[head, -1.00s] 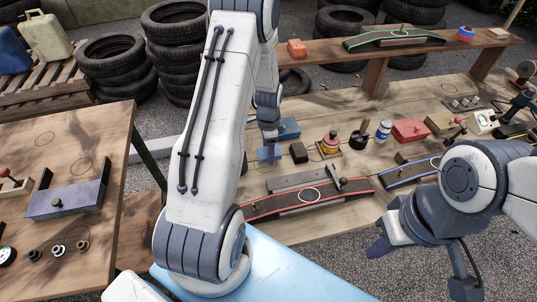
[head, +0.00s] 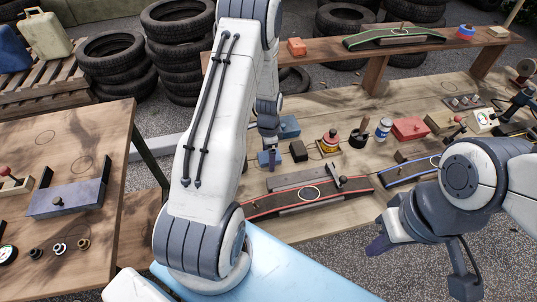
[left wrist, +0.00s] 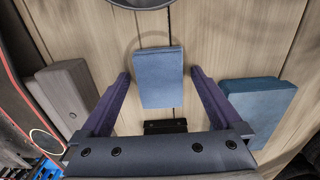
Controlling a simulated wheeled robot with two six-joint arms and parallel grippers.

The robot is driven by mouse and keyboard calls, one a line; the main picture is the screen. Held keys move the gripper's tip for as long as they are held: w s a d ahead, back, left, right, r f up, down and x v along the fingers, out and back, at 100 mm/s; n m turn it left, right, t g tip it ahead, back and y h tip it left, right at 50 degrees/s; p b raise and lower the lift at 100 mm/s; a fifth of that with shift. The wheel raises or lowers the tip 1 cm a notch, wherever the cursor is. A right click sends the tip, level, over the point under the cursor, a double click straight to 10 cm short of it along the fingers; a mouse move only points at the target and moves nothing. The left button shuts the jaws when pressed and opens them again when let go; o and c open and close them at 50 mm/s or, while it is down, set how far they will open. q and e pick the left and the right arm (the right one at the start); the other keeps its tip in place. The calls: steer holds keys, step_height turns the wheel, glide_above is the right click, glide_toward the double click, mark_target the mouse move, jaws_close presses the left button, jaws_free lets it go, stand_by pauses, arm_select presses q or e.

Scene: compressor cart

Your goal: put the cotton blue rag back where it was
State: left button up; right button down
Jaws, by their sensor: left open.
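A folded blue cloth-like block, which looks like the rag (left wrist: 158,77), lies on the wooden bench between the fingers of my left gripper (left wrist: 158,88). A gap shows on each side of it, so the fingers stand open around it without visible contact. In the head view the rag (head: 268,159) shows just below my left gripper (head: 268,143), partly covered by the wrist. A faint drawn ring (left wrist: 136,44) shows on the wood, partly under the rag. My right gripper (head: 378,246) hangs over the gravel at the right; its opening is unclear.
A teal-blue block (left wrist: 258,105) lies right of the fingers in the wrist view. A small black block (left wrist: 165,126) is near the palm, and a grey block (left wrist: 66,92) is at left. The red-edged curved board (head: 308,198) lies nearer. Several tools stand right.

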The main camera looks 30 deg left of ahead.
arm_select(q)
step_height(320, 180, up, 12)
steer(key=b, duration=0.1)
steer(key=s+d+r, duration=0.1)
steer(key=d+r, duration=0.4)
steer(key=d, duration=0.3)
steer(key=s+d+r, duration=0.4)
steer(key=s+d, duration=0.3)
steer(key=d, duration=0.4)
steer(key=s+d+r, duration=0.1)
steer(key=s+d, duration=0.2)
steer(key=s, duration=0.5)
steer(key=s+d+r+n+h, duration=0.1)
steer(key=s+d, duration=0.3)
steer(key=s, duration=0.4)
steer(key=shift+r+n, duration=0.3)
steer(key=shift+r, duration=0.5)
